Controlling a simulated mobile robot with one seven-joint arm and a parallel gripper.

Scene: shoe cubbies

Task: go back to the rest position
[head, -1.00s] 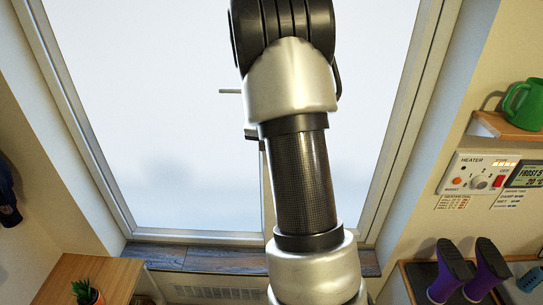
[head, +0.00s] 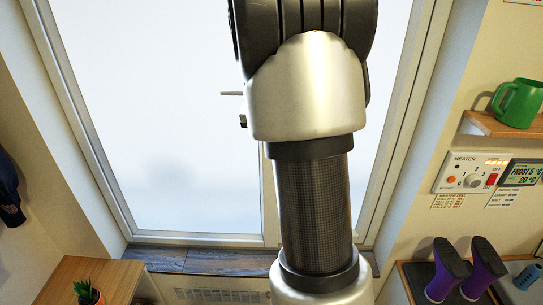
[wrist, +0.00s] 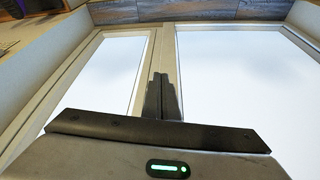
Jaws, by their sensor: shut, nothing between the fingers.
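My gripper (wrist: 163,97) shows in the wrist view, with its two dark fingers together and nothing between them. It points toward the bright window (wrist: 240,75), in front of the upright frame bar between the two panes. In the head view my arm rises through the middle of the picture in front of the window (head: 160,120). The gripper itself is out of sight there.
At the right are a shelf (head: 485,124) with a green mug (head: 519,103), a heater panel (head: 470,174) and purple boots (head: 483,270). A potted plant (head: 87,291) stands on a wooden top (head: 75,272) at the lower left. Dark clothing (head: 10,190) hangs at the left edge.

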